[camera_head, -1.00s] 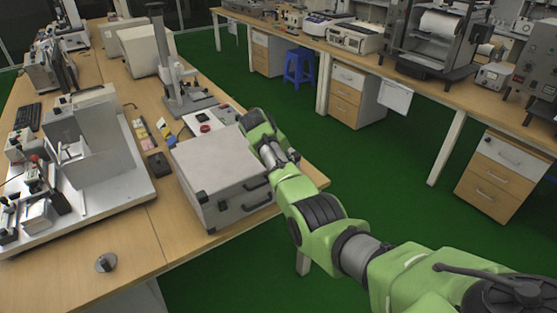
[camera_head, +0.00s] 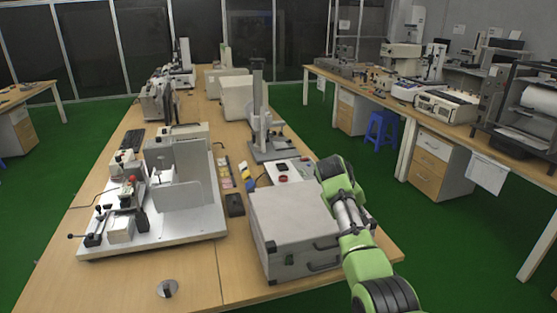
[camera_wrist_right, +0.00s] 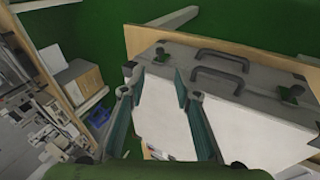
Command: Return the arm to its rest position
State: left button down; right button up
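My right arm (camera_head: 350,213) is green with grey joints and enters the head view from the bottom right. It reaches up along the right side of a silver case (camera_head: 290,222) on the wooden table. Its fingers are hidden in the head view. In the right wrist view my right gripper (camera_wrist_right: 156,80) is open, with its two dark fingers apart and nothing between them. I cannot tell the gap between fingers and case. My left gripper is in neither view.
A white base plate with a grey fixture (camera_head: 185,190) stands left of the case. A column stand (camera_head: 258,110) is behind it. A round metal piece (camera_head: 168,288) lies near the front edge. A green floor aisle (camera_head: 450,235) is open to the right, before another bench.

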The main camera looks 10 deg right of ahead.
jog(key=s+a+f+t+y, duration=0.1)
jog(key=s+a+f, duration=0.2)
jog(key=s+f, duration=0.55)
jog(key=s+a+f+y, duration=0.1)
jog(key=s+a+f, duration=0.1)
jog(key=s+f, duration=0.65)
jog(key=s+a+r+y, duration=0.1)
jog(key=s+a, duration=0.3)
jog(key=s, duration=0.4)
jog(key=s+a+r+n+y, duration=0.1)
jog(key=s+a, duration=0.3)
jog(key=s, duration=0.5)
jog(key=s+a+r+y, duration=0.1)
jog(key=s+a, duration=0.2)
jog(key=s, duration=0.5)
notch_tip(320, 180, down, 25)
jog(key=s, duration=0.1)
jog(key=s+d+f+g, duration=0.2)
jog(key=s+f, duration=1.5)
jog(key=f, duration=0.1)
jog(key=shift+s+d+f+n+b, duration=0.15)
jog(key=shift+s+d+n+b, duration=0.15)
jog(key=shift+s+d+b, duration=0.1)
